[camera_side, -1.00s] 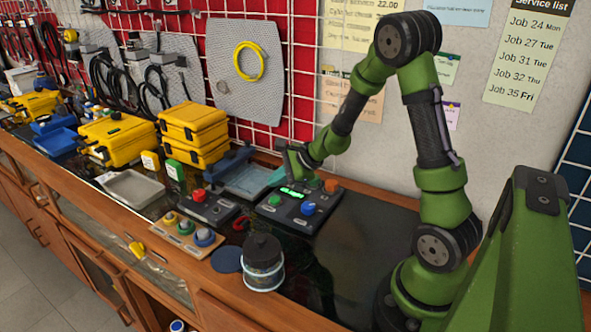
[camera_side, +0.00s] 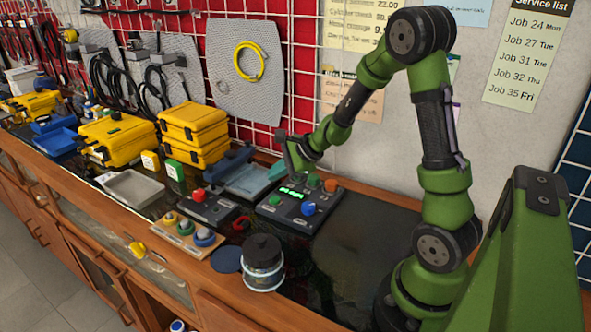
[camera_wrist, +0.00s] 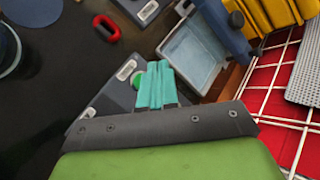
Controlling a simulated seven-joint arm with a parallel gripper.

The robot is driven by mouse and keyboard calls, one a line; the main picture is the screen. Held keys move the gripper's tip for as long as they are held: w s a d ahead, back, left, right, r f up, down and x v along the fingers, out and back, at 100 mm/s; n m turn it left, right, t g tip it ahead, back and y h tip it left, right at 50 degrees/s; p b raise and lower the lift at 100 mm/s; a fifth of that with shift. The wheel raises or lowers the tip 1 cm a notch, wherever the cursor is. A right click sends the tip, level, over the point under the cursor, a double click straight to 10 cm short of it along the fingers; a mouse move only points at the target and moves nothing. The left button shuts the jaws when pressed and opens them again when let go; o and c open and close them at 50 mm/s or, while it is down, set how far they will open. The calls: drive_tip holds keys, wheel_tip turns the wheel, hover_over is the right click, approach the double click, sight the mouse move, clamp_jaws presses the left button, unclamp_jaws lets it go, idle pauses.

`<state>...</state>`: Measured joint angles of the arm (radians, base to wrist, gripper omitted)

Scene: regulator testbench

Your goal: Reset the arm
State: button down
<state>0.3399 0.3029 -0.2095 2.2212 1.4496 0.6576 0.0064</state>
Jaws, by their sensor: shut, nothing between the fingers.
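My gripper (camera_side: 278,170) hangs just behind and above a dark control box (camera_side: 296,216) on the bench. Its two teal fingers (camera_wrist: 155,85) are pressed together in the wrist view, with nothing between them. The box carries a lit green display (camera_side: 291,193), a green button (camera_side: 275,201), a blue knob (camera_side: 308,208) and an orange knob (camera_side: 331,185). In the wrist view my gripper covers much of this box, and part of its green button (camera_wrist: 136,80) shows beside the fingers.
Left of the box are a second dark box with a red button (camera_side: 198,195), a board of coloured knobs (camera_side: 184,232) and a blue-grey tray (camera_side: 248,181). A dark-lidded jar (camera_side: 263,264) stands in front. Yellow cases (camera_side: 192,135) stand farther left. A wire grid wall is behind.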

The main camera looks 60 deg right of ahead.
drive_tip(key=s+a+r+n+g, duration=0.1)
drive_tip(key=s+a+r+n, duration=1.3)
drive_tip(key=s+a+n, duration=0.2)
drive_tip(key=s+n, duration=0.2)
drive_tip(key=n, duration=0.2)
drive_tip(key=shift+a+r+g, duration=0.15)
drive_tip(key=shift+r+g, duration=0.15)
drive_tip(key=shift+r, duration=0.05)
idle(0.3)
